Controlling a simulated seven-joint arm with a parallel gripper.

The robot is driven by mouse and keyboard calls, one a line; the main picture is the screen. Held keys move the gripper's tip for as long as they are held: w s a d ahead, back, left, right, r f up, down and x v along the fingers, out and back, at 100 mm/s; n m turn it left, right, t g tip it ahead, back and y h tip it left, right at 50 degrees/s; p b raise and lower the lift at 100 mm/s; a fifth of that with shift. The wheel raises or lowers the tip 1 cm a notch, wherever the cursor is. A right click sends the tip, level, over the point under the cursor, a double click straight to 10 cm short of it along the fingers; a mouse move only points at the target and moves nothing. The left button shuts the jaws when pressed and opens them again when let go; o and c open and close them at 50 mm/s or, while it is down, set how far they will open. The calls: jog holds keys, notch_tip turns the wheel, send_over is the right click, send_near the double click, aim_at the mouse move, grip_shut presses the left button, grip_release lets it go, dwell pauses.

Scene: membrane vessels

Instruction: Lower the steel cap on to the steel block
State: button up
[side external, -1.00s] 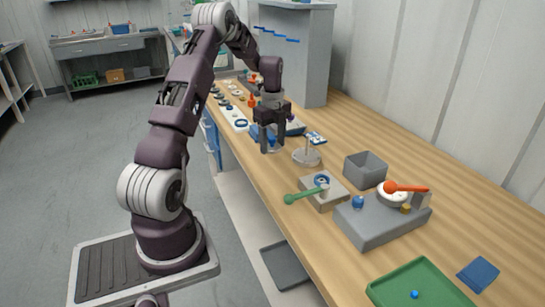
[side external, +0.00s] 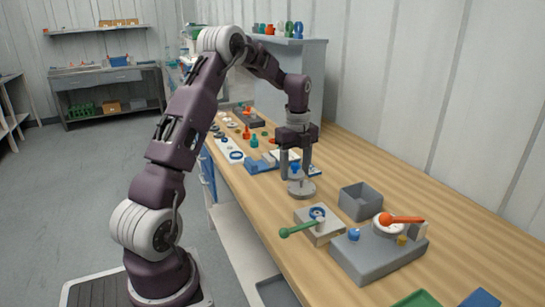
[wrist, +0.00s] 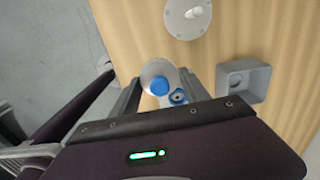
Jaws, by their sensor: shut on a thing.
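My gripper (side external: 296,164) is shut on the steel cap, a pale grey disc with a blue knob (side external: 295,168). The cap (wrist: 155,70) also shows between my fingers in the wrist view, held above the bench. The steel block (side external: 327,234) is pale grey, with a blue ring on top and a green-knobbed lever. It lies in front and to the right of my gripper in the side view, apart from the cap.
An open grey bin (side external: 360,202) stands right of the block. A larger grey fixture (side external: 375,262) with a red-orange handle is nearer the camera. Small parts lie farther back.

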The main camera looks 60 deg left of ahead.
aim_at(318, 213)
jog(key=d, duration=0.3)
jog(key=w+d+f+m, duration=0.1)
jog(key=d, duration=0.2)
jog(key=w+d+f+m, duration=0.1)
jog(key=d, duration=0.2)
jog(key=shift+w+d, duration=0.1)
jog(key=shift+w, duration=0.15)
jog(key=shift+f, duration=2.4)
jog(key=o, duration=1.7)
jog(key=shift+c, duration=0.2)
notch_tip(318, 213, up, 7)
jog(key=shift+r, duration=0.1)
